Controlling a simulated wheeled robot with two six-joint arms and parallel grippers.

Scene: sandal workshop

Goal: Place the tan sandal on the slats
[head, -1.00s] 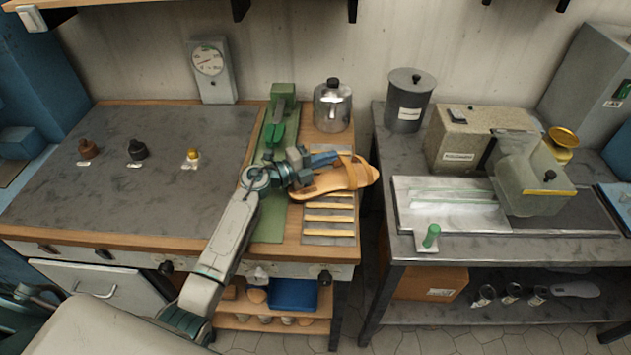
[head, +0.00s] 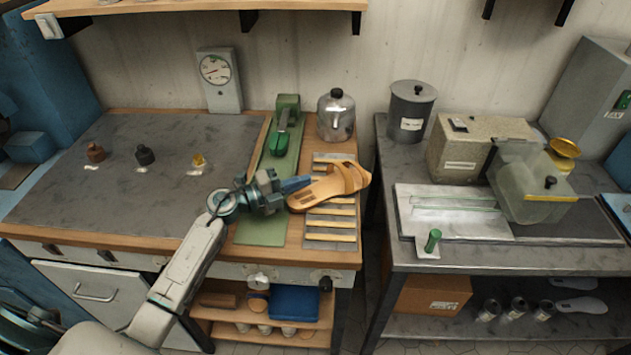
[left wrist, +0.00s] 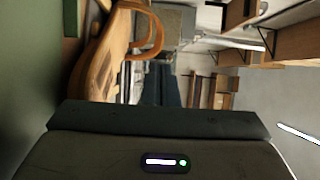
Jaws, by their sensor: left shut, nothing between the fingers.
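The tan sandal (head: 338,186) lies over the slats (head: 331,224), its toe reaching past their right edge and its heel past their left. Whether it rests flat on them cannot be told for sure. My left gripper (head: 303,184) is shut and empty, its fingertips at the heel end of the sandal. In the left wrist view, the shut fingers (left wrist: 160,88) point beside the sandal (left wrist: 100,55), whose strap arches up at the top. A gap or contact there is unclear. My right gripper is out of view.
A green mat (head: 262,228) with a green tool lies left of the slats. A metal pot (head: 336,114) stands behind them. Brown, black and yellow small items sit on the grey bench top (head: 95,200). A second bench (head: 480,258) stands right, across a gap.

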